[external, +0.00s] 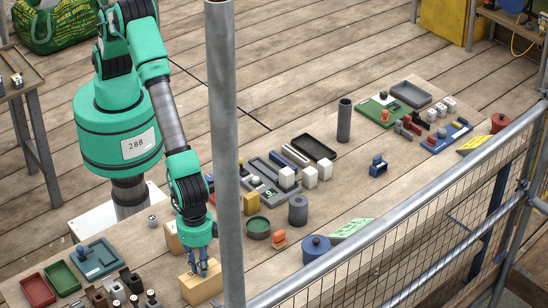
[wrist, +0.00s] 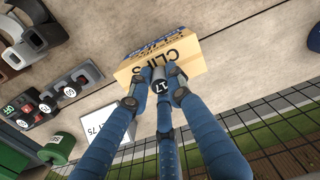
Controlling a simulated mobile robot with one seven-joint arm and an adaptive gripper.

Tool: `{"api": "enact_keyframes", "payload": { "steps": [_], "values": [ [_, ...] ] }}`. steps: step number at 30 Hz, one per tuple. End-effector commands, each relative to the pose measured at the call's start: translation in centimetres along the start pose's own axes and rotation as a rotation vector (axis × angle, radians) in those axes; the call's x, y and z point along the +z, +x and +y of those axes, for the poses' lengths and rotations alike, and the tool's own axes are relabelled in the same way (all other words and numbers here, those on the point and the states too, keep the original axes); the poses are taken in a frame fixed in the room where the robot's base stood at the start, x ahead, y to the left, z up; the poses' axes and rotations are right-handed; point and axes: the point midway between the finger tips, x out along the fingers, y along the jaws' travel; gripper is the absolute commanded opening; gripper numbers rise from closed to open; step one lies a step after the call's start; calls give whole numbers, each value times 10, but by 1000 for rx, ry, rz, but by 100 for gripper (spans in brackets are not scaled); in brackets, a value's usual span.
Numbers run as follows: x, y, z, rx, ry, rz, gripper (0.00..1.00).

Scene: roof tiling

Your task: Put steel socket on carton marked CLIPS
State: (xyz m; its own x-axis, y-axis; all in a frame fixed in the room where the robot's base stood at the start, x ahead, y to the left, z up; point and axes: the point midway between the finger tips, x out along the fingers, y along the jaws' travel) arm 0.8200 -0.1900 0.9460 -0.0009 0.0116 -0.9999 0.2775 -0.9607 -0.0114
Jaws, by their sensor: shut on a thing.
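The tan carton marked CLIPS (wrist: 190,58) lies below my fingertips in the wrist view. The carton also shows at the front edge of the bench in the external view (external: 201,289). My gripper (wrist: 160,84) has blue fingers shut around a small steel socket (wrist: 161,87) marked 17. In the external view my gripper (external: 203,268) points down at the carton's top. The fingers hide much of the socket, and I cannot tell whether it touches the carton.
Another tan box (external: 174,238) stands behind the carton. Small dark items (external: 128,283) and a green tray (external: 61,278) lie to the left. A grey post (external: 226,150) rises just right of my gripper. A mesh fence (external: 400,255) runs along the bench's front.

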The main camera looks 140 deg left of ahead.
Motion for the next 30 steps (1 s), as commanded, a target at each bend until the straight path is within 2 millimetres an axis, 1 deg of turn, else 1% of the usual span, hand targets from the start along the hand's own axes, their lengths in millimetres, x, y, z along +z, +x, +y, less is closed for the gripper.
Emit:
{"api": "enact_keyframes", "payload": {
  "steps": [3,4,6,7,16,20,26,30],
  "values": [
    [0,3,0,0,0,0,0],
    [0,3,0,0,0,0,21],
    [0,3,0,0,0,0,34],
    [0,3,0,0,0,0,38],
    [0,2,0,0,0,0,38],
    [0,-2,0,0,0,1,38],
    [0,-18,0,1,0,1,38],
    [-1,-39,0,1,0,2,38]
  ]
}}
